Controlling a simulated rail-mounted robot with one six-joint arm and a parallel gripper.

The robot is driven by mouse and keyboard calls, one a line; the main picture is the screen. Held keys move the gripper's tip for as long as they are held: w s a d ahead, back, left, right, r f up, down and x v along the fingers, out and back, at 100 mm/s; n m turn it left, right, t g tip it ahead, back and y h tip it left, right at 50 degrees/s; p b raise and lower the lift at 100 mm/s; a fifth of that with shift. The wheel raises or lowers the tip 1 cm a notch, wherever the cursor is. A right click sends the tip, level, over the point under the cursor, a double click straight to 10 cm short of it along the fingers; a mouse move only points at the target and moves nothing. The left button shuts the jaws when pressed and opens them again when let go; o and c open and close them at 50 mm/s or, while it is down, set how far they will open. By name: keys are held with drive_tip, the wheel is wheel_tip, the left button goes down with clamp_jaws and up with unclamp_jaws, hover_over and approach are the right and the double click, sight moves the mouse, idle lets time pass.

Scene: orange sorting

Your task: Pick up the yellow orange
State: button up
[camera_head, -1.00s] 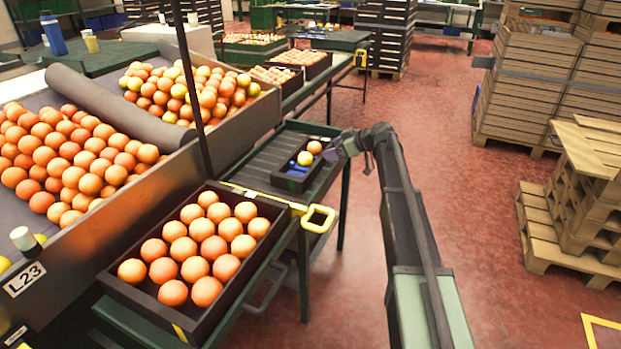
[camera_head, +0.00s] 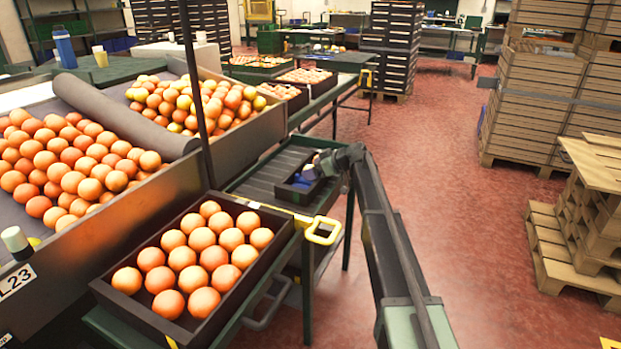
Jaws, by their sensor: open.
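A small dark crate (camera_head: 287,194) sits on the roller conveyor (camera_head: 262,181) in the middle of the view. My gripper (camera_head: 312,171) is over the right part of this crate, at the end of my arm reaching up from the lower right. Its jaws are small and partly hidden here. I cannot make out the yellow orange in the small crate now; my gripper and wrist cover much of the inside. A bluish patch shows beside the gripper in the crate.
A larger dark crate (camera_head: 104,289) full of oranges stands in front on a green stand. A yellow handle (camera_head: 324,231) sticks out beside it. Sloped bins of oranges are at left, with a dark upright post (camera_head: 190,90). Wooden pallets (camera_head: 575,255) stand right; the red floor between is clear.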

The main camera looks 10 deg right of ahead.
drive_tip(key=c, duration=1)
drive_tip(key=shift+r, duration=0.1)
drive_tip(key=shift+r, duration=0.1)
wheel_tip(320, 180, up, 20)
drive_tip(key=p, duration=2)
